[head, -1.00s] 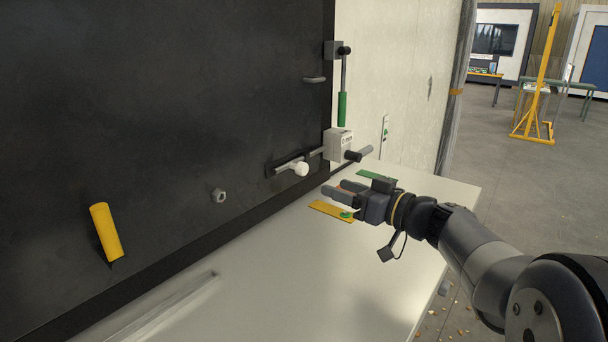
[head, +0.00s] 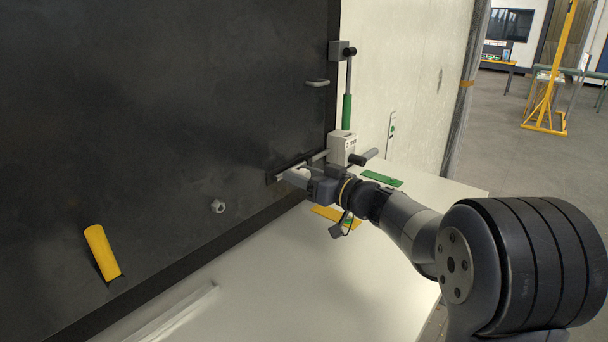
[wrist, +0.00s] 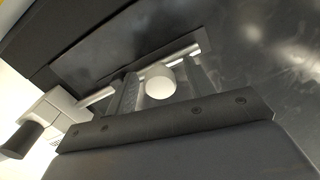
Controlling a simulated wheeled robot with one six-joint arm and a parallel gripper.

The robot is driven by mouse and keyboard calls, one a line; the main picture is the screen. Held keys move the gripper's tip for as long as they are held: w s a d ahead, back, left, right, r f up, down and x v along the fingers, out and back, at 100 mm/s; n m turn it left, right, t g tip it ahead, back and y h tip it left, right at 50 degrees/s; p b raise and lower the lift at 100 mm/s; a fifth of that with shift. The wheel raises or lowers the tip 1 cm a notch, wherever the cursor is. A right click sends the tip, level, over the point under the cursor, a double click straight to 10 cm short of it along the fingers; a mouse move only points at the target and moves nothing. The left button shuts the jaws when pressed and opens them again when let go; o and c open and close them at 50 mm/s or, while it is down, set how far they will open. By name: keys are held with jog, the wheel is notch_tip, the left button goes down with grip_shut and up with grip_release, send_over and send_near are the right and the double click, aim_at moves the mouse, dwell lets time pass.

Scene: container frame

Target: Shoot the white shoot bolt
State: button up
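The white shoot bolt's round white knob (wrist: 159,87) shows in the wrist view, in front of the grey bolt rod (wrist: 188,53) on the dark panel. In the head view my gripper (head: 296,178) is at the bolt and mostly covers the knob. Its fingers stand on either side of the knob in the wrist view, with a visible gap at the right finger, so it looks open around the knob. The rod runs right to a white block (head: 341,149) at the panel's edge; this block also shows in the wrist view (wrist: 52,117).
A green-handled lever (head: 347,112) hangs above the white block. A yellow handle (head: 102,251) and a hex nut (head: 218,206) are on the dark panel (head: 150,110). Yellow (head: 328,213) and green (head: 381,178) plates lie on the pale ledge (head: 300,290) below.

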aim_at(304, 164)
grip_shut()
dwell(0.3)
jog(key=shift+w+d+f+b, duration=0.1)
jog(key=shift+w+b, duration=0.05)
jog(key=shift+b, duration=0.25)
jog(key=w+d+b, duration=0.2)
jog(key=b, duration=0.1)
jog(key=shift+w+d, duration=0.1)
jog(key=shift+w, duration=0.25)
jog(key=shift+r, duration=0.2)
jog(key=shift+o, duration=0.2)
grip_release()
jog(key=shift+w+d, duration=0.1)
jog(key=shift+f, duration=0.1)
